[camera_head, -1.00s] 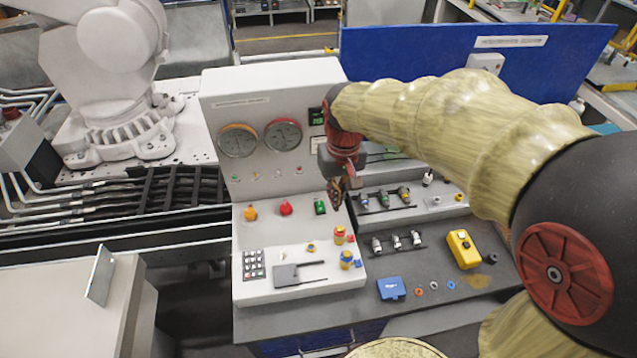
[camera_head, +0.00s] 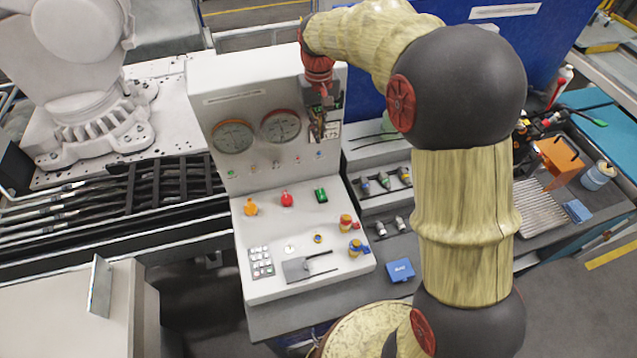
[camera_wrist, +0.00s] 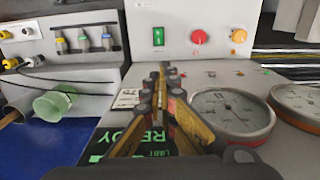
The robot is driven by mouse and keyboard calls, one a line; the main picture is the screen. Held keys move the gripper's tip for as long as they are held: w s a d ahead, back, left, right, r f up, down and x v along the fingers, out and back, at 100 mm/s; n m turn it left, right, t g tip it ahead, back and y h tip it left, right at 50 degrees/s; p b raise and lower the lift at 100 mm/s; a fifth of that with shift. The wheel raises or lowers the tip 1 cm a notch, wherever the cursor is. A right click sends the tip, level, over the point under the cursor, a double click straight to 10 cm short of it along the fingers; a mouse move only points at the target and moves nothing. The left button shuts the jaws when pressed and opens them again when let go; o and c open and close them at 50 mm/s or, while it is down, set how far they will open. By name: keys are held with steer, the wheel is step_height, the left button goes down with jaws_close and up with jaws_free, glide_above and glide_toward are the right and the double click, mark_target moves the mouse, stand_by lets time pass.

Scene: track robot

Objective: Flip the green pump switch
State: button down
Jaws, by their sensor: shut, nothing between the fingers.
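The green pump switch (camera_head: 321,195) sits on the sloped part of the white console, right of a red knob (camera_head: 287,199) and a yellow-orange knob (camera_head: 250,207). In the wrist view the green switch (camera_wrist: 158,36) is upright on the panel, just beyond and slightly left of my fingertips. My gripper (camera_head: 316,138) is shut and empty, in front of the console's upright gauge panel, above and apart from the switch. In the wrist view my gripper (camera_wrist: 165,68) points toward the switch. The switch's exact position is too small to tell.
Two round gauges (camera_head: 232,136) are on the upright panel, left of my gripper. A green READY display (camera_wrist: 140,140) lies beneath my fingers in the wrist view. A keypad (camera_head: 261,262) and blue box (camera_head: 400,270) are nearer the front. Valves (camera_head: 384,180) stand to the right.

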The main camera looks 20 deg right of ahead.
mark_target(320, 192)
step_height(320, 192, down, 23)
steer(key=shift+f+b, duration=0.2)
steer(key=shift+b, duration=0.55)
steer(key=shift+f, duration=0.3)
steer(key=shift+f, duration=0.1)
steer(key=shift+w+f+b, duration=0.1)
steer(key=shift+f+b, duration=0.2)
steer(key=shift+f, duration=0.15)
steer(key=shift+s+r, duration=0.1)
steer(key=shift+s, duration=0.15)
steer(key=shift+s+r+p, duration=0.3)
steer(key=shift+s+p, duration=0.1)
steer(key=shift+s, duration=0.15)
